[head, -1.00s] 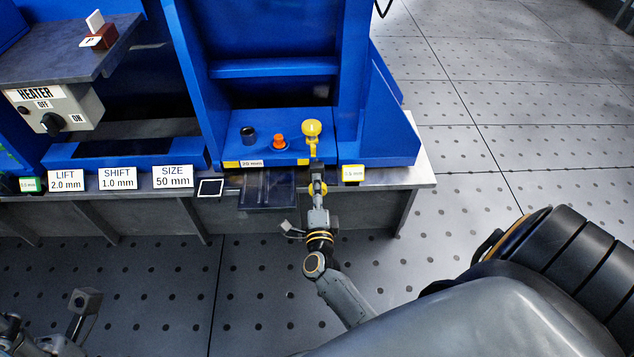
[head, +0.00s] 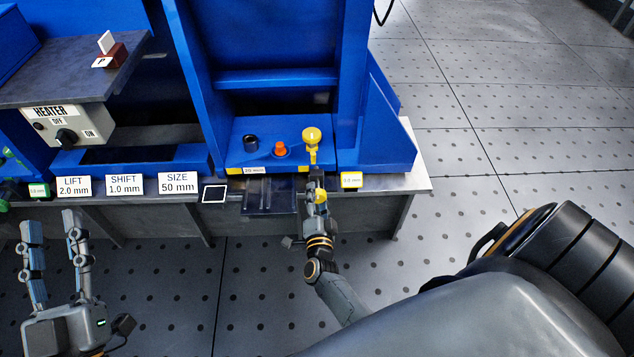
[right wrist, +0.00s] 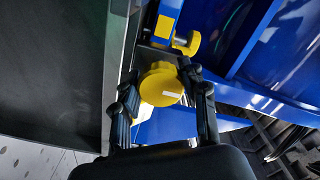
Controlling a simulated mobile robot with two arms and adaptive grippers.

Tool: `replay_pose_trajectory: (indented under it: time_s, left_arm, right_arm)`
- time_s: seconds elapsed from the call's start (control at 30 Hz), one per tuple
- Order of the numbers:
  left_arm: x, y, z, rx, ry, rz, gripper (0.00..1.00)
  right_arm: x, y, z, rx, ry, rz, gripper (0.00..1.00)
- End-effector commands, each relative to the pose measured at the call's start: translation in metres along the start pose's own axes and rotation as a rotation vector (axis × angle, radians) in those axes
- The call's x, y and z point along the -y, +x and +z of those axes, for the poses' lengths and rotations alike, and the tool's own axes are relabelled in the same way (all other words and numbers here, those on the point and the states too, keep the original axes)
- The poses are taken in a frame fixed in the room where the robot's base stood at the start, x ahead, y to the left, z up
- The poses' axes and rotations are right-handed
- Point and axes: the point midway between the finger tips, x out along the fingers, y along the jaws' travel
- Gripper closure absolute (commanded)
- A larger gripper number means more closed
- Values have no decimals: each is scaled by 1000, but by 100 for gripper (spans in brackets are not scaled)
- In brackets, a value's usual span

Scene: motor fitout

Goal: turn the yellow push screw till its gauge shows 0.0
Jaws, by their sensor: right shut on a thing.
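My left gripper (head: 52,225) is at the lower left, in front of the bench, fingers apart and empty.
Another yellow knob (head: 311,136) stands above on the blue machine (head: 275,78), beside an orange button (head: 280,149) and a black knob (head: 250,142). Label cards (head: 178,183) and a heater box (head: 72,127) are to the left. Open floor lies right of the bench.

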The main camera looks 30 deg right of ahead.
Motion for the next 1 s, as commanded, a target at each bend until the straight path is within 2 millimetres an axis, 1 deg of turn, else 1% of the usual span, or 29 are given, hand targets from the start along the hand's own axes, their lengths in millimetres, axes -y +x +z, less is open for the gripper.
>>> replay_pose_trajectory:
  time_s: [0.37, 0.4, 0.47, 0.5, 0.53, 0.87, 0.97, 1.0]
  left_arm:
    - [0, 0, 2, 7, 1, 0, 63]
    - [0, 0, 2, 7, 1, 0, 63]
    - [0, 0, 1, 7, 1, 0, 63]
    - [0, 0, 2, 7, 1, 0, 63]
    - [0, 0, 2, 7, 1, 0, 63]
    - [0, -1, 3, 6, 1, -1, 63]
    - [0, -4, 10, 6, 1, 0, 63]
    - [0, -6, 14, 6, 1, 0, 63]
  right_arm:
    - [0, 0, 1, 3, -4, 1, 88]
    - [0, 0, 1, 3, -3, 1, 55]
    - [0, 0, 1, 3, -3, 1, 42]
    - [0, 0, 1, 2, -3, 1, 34]
    - [0, 0, 1, 2, -3, 1, 33]
    - [-1, 0, 1, 1, 12, 0, 33]
    - [-3, 0, 2, 0, 83, -1, 33]
    - [-4, 0, 2, 0, 132, -2, 33]
